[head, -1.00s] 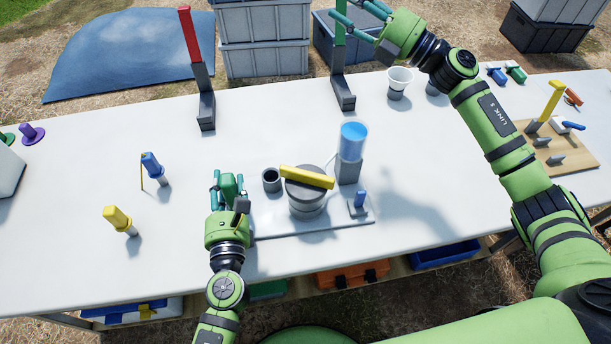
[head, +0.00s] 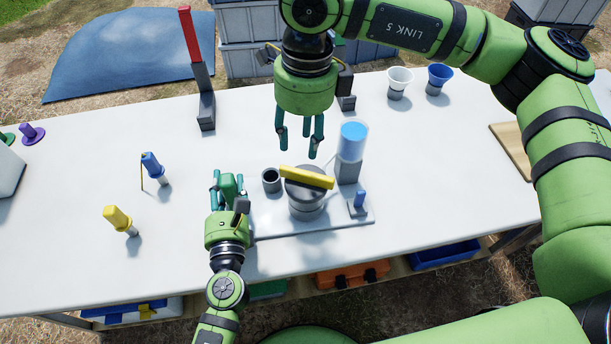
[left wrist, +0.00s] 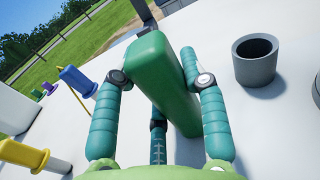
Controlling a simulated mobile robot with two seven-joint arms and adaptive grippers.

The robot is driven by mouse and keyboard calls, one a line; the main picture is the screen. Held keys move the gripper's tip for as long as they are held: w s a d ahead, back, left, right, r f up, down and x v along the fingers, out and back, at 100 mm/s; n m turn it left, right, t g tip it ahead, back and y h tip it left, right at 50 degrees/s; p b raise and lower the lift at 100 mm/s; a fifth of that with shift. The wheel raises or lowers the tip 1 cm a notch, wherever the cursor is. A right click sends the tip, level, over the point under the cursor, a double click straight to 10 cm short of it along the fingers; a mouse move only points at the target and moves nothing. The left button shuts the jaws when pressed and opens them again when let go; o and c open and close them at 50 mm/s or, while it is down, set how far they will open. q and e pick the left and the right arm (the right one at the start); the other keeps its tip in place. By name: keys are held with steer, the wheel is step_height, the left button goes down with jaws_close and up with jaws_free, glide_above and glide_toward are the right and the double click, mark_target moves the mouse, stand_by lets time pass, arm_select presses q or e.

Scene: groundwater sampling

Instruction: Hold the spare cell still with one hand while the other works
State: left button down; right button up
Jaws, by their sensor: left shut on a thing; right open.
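My left gripper (head: 228,178) is shut on a green block (left wrist: 168,85), which stands between its fingers beside the left end of the pale base plate. The block also shows in the head view (head: 229,187). No label shows whether it is the spare cell. A grey round pot (head: 306,203) with a yellow bar (head: 307,177) across its top stands on the plate (head: 330,222). My right gripper (head: 298,148) is open and empty, fingers pointing down, above the table behind the pot.
A small grey cup (head: 271,180) stands between the block and pot. A blue-filled clear cylinder (head: 352,143) and a small blue-handled part (head: 359,203) are right of the pot. Blue (head: 152,165) and yellow (head: 117,217) handled tools stand left. The front right table is clear.

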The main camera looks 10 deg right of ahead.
mark_target(307, 173)
steer(key=shift+h, duration=0.4)
steer(key=f, duration=0.6)
steer(key=d+f, duration=0.1)
steer(key=f, duration=0.3)
steer(key=shift+w+f, duration=0.1)
steer(key=shift+w, duration=0.05)
steer(key=shift+c, duration=0.4)
steer(key=c, duration=0.6)
steer(key=shift+c, duration=0.7)
